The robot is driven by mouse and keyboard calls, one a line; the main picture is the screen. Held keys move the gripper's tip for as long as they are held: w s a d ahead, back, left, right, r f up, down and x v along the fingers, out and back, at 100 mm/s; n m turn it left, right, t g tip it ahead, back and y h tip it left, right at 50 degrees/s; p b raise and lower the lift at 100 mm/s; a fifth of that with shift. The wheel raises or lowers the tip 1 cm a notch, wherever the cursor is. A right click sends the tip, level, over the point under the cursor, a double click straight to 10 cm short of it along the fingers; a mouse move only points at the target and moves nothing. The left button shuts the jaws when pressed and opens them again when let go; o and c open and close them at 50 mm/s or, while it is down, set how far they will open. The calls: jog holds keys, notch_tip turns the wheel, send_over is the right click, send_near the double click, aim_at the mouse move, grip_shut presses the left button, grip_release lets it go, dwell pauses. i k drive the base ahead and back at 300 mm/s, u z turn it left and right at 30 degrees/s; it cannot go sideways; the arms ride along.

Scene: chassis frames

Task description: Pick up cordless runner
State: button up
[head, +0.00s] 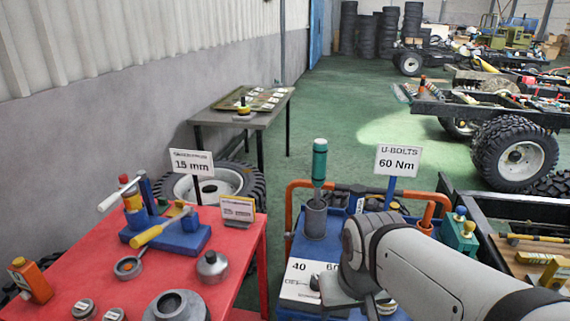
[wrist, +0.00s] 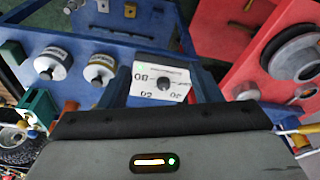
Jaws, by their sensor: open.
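I cannot pick out the cordless runner for certain in either view. A teal-handled tool (head: 319,160) stands upright in a grey cup (head: 315,220) on the blue cart (head: 300,247), left of my arm. My gripper (head: 372,302) is low over the cart, partly hidden by my own wrist. It is open, and nothing shows held in it. A white dial panel (head: 303,281) lies beside it and also shows in the wrist view (wrist: 160,83).
A red table (head: 90,235) at the left holds a blue fixture (head: 165,235), a yellow-handled tool (head: 160,230) and round metal parts. Sign posts rise behind the table and cart. A teal box (head: 460,232) and a dark chassis frame (head: 490,240) are at the right.

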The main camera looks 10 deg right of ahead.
aim_at(319, 145)
jog(key=z, duration=1.85)
jog(key=k, duration=0.75)
jog(key=u, duration=0.7)
jog(key=i, duration=1)
jog(key=u, duration=0.05)
